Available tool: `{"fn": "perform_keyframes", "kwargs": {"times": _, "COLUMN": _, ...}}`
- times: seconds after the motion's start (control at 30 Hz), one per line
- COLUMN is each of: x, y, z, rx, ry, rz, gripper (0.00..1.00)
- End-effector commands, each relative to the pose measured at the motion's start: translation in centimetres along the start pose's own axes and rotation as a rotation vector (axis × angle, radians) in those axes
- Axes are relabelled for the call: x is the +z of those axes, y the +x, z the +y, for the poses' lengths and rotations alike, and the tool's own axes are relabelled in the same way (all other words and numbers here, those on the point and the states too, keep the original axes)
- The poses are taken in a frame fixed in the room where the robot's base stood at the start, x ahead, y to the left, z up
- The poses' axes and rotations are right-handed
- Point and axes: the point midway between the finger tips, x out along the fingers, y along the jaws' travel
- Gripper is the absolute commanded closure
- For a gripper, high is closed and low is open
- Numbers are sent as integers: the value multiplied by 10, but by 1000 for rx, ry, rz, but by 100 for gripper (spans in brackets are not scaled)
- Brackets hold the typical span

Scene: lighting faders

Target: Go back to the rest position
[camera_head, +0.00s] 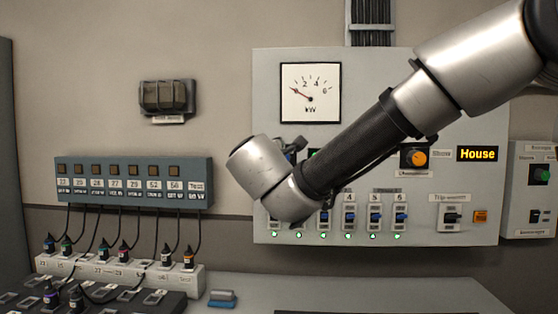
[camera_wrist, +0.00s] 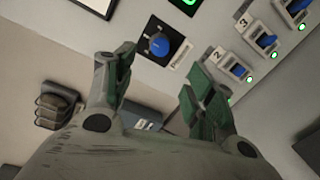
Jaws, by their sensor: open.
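My gripper (camera_wrist: 157,85) is open and empty in the wrist view, its two green-padded fingers apart. Beyond the fingers is a grey wall panel (camera_head: 376,75) with a blue rotary knob (camera_wrist: 158,44), and blue breaker switches (camera_wrist: 238,70) to the right of it. I see no contact between the fingers and the panel. In the head view my arm reaches from the upper right across the panel, and its wrist hides part of the panel's left side. Only a bit of my gripper (camera_head: 290,148) shows there behind the wrist.
At left are a labelled box (camera_head: 133,202) with cables, a white socket strip (camera_head: 120,272) and a fader desk (camera_head: 95,300). A blue block (camera_head: 222,298) lies on the grey worktop (camera_head: 400,290).

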Motion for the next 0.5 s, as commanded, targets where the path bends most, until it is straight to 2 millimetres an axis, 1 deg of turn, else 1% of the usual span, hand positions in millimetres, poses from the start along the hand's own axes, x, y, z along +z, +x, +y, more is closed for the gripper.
{"fn": "perform_keyframes", "kwargs": {"times": 0.27, "x": 0, "y": -2, "z": 0, "rx": 0, "ry": 0, "rz": -1, "gripper": 45}}
{"fn": "perform_keyframes", "kwargs": {"times": 0.37, "x": 0, "y": -1, "z": -1, "rx": -4, "ry": -31, "rz": 1, "gripper": 45}}
{"fn": "perform_keyframes", "kwargs": {"times": 0.43, "x": 7, "y": 3, "z": -17, "rx": -69, "ry": -39, "rz": -19, "gripper": 45}}
{"fn": "perform_keyframes", "kwargs": {"times": 0.47, "x": 12, "y": 4, "z": -30, "rx": -114, "ry": -40, "rz": -33, "gripper": 45}}
{"fn": "perform_keyframes", "kwargs": {"times": 0.5, "x": 21, "y": 6, "z": -51, "rx": -186, "ry": -37, "rz": -53, "gripper": 45}}
